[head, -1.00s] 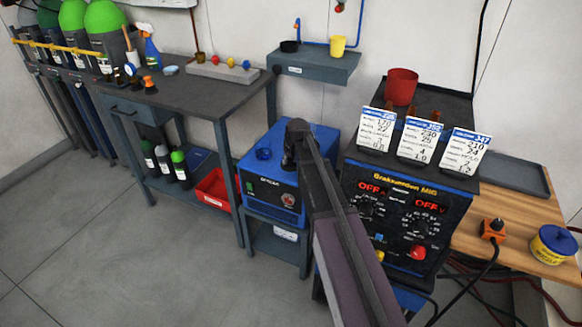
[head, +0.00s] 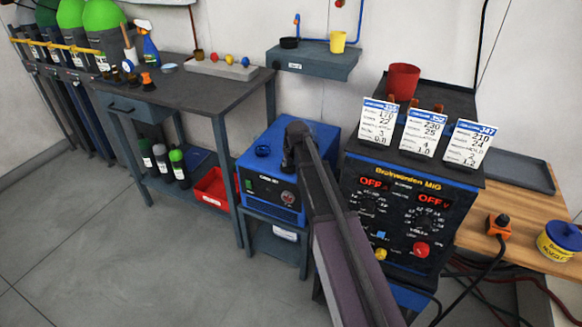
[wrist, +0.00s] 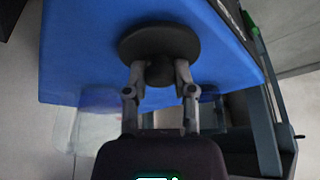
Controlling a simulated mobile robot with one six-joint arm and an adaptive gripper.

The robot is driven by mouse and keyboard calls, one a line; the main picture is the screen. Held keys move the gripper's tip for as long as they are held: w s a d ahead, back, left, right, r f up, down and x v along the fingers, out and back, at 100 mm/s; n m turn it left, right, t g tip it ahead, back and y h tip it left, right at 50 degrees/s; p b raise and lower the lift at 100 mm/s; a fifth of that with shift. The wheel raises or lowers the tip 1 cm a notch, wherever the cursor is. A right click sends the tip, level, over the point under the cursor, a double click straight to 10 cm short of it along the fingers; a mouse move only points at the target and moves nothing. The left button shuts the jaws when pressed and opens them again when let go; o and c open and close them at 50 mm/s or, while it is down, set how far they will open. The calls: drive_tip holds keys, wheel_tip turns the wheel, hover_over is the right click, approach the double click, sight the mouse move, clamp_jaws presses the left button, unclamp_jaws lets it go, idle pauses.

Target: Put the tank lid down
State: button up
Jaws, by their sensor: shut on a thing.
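The tank lid (wrist: 160,38) is a dark round disc with a knob in the wrist view. My gripper (wrist: 160,72) is shut on its knob, one finger on each side. Behind the lid is the blue top of a box-shaped unit (wrist: 85,50). In the head view this blue unit (head: 318,136) stands on a small grey stand, with a dark blue ring (head: 263,151) on its top. My arm hides the lid and fingers there. I cannot tell whether the lid touches the top.
The welding machine (head: 412,215) with three cards stands close on the right, a red cup (head: 403,82) on top. A grey workbench (head: 180,92) is on the left. A wall shelf (head: 312,62) with a yellow cup is behind. Open floor lies at front left.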

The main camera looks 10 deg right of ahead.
drive_tip(key=shift+f, duration=0.4)
drive_tip(key=o, duration=0.9)
drive_tip(key=shift+o, duration=0.2)
drive_tip(key=shift+r, duration=0.15)
drive_tip(key=p+v, duration=1.1)
drive_tip(key=v, duration=0.1)
drive_tip(key=shift+r, duration=0.1)
idle(0.6)
drive_tip(key=s+f+m+g, duration=0.1)
drive_tip(key=s+g, duration=0.3)
drive_tip(key=s, duration=2)
drive_tip(key=shift+s+a+f+m+g+h, duration=0.2)
drive_tip(key=shift+f+m+g+h, duration=0.1)
drive_tip(key=shift+m+h, duration=0.1)
